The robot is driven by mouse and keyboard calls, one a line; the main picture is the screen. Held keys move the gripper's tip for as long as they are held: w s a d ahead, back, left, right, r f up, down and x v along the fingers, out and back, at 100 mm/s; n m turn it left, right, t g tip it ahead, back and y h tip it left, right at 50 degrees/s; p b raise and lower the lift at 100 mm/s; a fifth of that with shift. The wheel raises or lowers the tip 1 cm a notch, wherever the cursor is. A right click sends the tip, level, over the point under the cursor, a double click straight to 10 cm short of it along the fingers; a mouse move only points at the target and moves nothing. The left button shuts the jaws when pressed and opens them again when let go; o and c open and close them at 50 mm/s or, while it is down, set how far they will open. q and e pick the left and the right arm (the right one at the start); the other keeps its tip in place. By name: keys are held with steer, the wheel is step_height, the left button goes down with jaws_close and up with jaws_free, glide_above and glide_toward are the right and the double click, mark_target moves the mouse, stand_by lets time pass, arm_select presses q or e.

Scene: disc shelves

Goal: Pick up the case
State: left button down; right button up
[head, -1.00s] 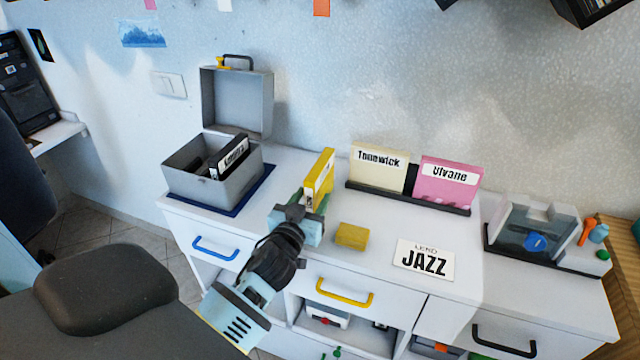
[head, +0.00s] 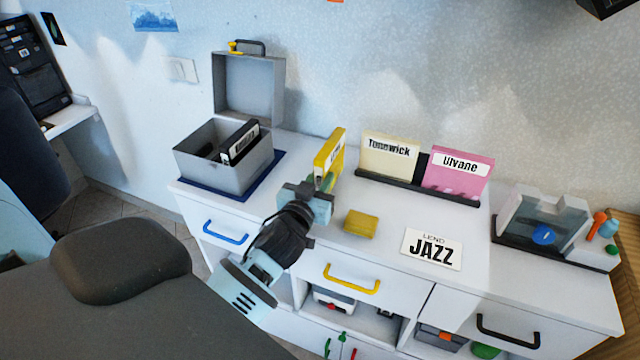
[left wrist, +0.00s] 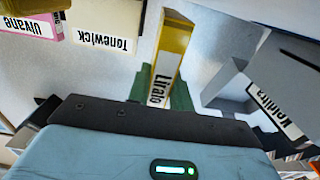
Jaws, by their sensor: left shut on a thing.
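My left gripper (head: 318,192) is shut on a yellow case (head: 329,152) and holds it upright above the white cabinet top, between the open grey box and the cream case. In the left wrist view the yellow case (left wrist: 173,58) shows a white label that seems to read "Lirato", with green finger pads beside it. A cream case labelled "Tonewick" (head: 388,158) and a pink case labelled "Ulvane" (head: 460,175) stand in a dark rack to the right. A black case with a white label (head: 240,143) stands in the grey box. My right gripper is not in view.
The grey box (head: 200,172) stands on a blue mat with its lid raised. A yellow block (head: 361,224) and a "LEND JAZZ" card (head: 432,248) lie on the cabinet top (head: 400,213). A grey machine (head: 540,222) stands at the right.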

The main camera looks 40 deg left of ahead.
arm_select(q)
step_height(320, 180, up, 2)
steer(key=d+b+v, duration=0.1)
steer(key=d+v, duration=0.2)
steer(key=v, duration=1.2)
steer(key=shift+d+r+b, duration=0.2)
steer(key=shift+r+b, duration=0.1)
steer(key=shift+r, duration=0.1)
